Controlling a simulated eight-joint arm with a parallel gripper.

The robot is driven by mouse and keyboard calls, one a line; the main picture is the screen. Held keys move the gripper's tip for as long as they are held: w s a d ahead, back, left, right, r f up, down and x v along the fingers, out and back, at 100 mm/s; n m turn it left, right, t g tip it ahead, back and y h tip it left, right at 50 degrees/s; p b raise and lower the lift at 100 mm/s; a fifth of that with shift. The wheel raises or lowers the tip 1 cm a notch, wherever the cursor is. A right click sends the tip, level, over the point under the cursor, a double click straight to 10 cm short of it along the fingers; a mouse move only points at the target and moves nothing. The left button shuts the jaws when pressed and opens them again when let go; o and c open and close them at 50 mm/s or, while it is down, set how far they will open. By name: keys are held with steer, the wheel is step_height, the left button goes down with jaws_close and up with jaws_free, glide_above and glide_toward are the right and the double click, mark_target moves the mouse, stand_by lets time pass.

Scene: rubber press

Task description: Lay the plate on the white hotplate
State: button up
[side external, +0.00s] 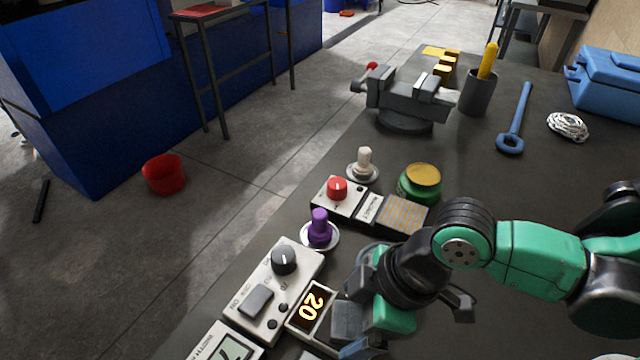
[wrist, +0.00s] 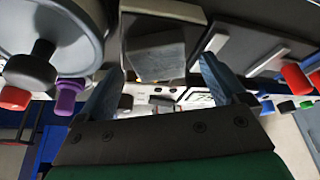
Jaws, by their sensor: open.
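My gripper (side external: 405,285) hangs low over the near part of the bench, beside a white control box. In the wrist view my gripper (wrist: 160,90) is open, its two blue-grey fingers spread apart. A grey square-edged block (wrist: 155,55) shows between and beyond the fingertips. I cannot tell whether it is the plate or whether it touches a finger. A white-edged unit (wrist: 165,8) lies behind it. In the side view a grey block (side external: 347,318) shows beside my gripper, partly hidden. I cannot identify the white hotplate with certainty; my arm covers part of that area.
A purple knob (side external: 319,228), a red-knobbed unit (side external: 337,190) and a green, yellow-topped button (side external: 420,182) stand farther back. A vise (side external: 405,100) stands beyond. The right side holds a blue wrench (side external: 514,120).

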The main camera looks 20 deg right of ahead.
steer(key=v, duration=1.1)
steer(key=w+d+m+t+h, duration=0.2)
steer(key=d+m, duration=0.4)
steer(key=d, duration=0.4)
steer(key=w+d+m+t+h, duration=0.2)
steer(key=w+d+m, duration=0.3)
steer(key=d, duration=0.5)
steer(key=shift+w+d+f+m+t, duration=0.2)
steer(key=shift+m+t, duration=0.5)
steer(key=shift+m, duration=0.5)
